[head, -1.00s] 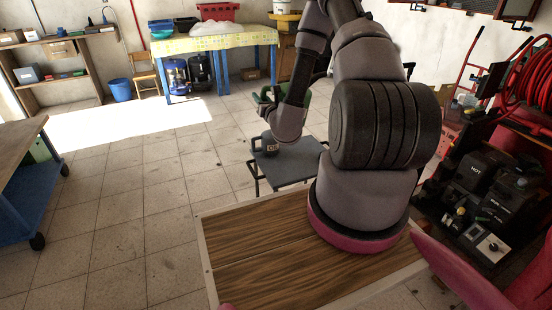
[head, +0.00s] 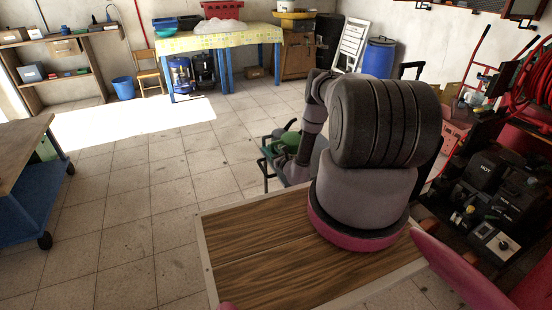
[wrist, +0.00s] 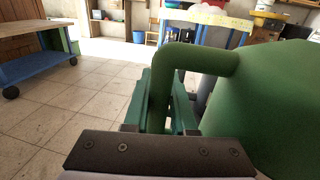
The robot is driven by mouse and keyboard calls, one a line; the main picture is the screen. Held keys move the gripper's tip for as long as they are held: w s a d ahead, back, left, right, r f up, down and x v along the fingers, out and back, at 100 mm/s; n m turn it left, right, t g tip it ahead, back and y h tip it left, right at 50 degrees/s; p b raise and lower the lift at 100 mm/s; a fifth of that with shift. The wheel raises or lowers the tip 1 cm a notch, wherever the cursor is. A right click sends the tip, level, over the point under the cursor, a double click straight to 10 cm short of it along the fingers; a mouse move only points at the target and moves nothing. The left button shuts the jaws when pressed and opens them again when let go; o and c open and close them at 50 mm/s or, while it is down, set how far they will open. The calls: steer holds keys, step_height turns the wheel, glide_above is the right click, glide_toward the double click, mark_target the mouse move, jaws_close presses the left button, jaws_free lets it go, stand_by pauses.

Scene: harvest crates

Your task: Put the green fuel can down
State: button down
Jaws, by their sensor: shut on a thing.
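The green fuel can (wrist: 270,95) fills the right side of the wrist view, its body close to the camera. Its curved handle (wrist: 195,56) comes down between the fingers of my gripper (wrist: 160,128), which is shut on it. In the head view the can (head: 293,139) shows small and partly hidden, beside my arm.
A blue cart with a wooden top (head: 25,160) stands at the left. A cloth-covered table (head: 220,42) stands at the back. Black machines (head: 490,185) and a red hose reel (head: 535,80) crowd the right. The tiled floor between is clear.

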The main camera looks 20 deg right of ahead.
steer(key=shift+f, duration=2.5)
steer(key=c, duration=0.7)
jaws_free()
steer(key=shift+c, duration=0.2)
steer(key=v, duration=1.2)
